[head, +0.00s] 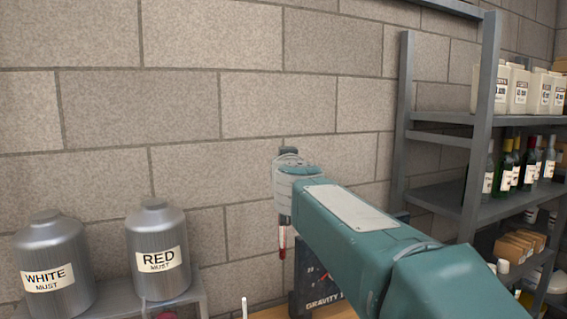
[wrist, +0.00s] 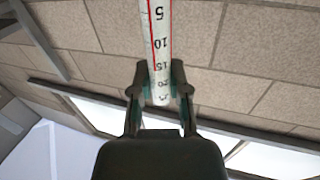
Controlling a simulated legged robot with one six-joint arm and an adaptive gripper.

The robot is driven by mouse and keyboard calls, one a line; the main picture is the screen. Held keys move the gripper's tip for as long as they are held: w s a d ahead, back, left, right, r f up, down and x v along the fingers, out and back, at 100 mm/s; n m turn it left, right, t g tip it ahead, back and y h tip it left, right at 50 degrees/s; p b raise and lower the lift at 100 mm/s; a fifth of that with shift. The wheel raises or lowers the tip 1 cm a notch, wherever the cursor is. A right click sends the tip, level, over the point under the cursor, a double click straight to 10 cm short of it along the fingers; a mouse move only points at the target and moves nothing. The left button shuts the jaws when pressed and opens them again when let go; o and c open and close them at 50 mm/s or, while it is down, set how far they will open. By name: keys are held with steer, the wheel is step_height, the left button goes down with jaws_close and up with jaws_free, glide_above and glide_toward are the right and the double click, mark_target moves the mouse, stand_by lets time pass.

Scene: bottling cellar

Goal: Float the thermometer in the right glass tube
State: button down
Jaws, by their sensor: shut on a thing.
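My gripper (wrist: 160,88) is shut on the thermometer (wrist: 158,35), a pale tube with a red line and a number scale, in the wrist view. The fingers pinch it near one end of the scale. In the head view my arm hides most of my gripper, and the red lower end of the thermometer (head: 283,240) hangs upright below it, in the air in front of the block wall. No glass tube can be made out clearly; only the top of a thin white piece (head: 244,307) shows at the bottom edge.
Two steel canisters, the white must (head: 52,262) and the red must (head: 158,250), stand on a grey shelf at the left. A dark board marked gravity (head: 318,285) stands behind my arm. A metal rack (head: 480,130) with bottles fills the right. The wall is close behind.

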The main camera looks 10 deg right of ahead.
steer(key=s+a+n+g+y, duration=0.3)
steer(key=a+n+y, duration=0.3)
steer(key=a, duration=0.7)
steer(key=s+a+n+g+y, duration=0.3)
steer(key=a+n+g+y, duration=0.1)
steer(key=a+y, duration=0.6)
steer(key=shift+s+a+f+n, duration=0.2)
steer(key=shift+a+f+n, duration=0.25)
steer(key=shift+a+n, duration=0.75)
steer(key=shift+s+a+f+m, duration=0.1)
steer(key=shift+a+f+m, duration=0.1)
steer(key=shift+m, duration=0.1)
stand_by(0.6)
steer(key=shift+f, duration=0.8)
stand_by(0.5)
steer(key=shift+f, duration=1.05)
stand_by(0.4)
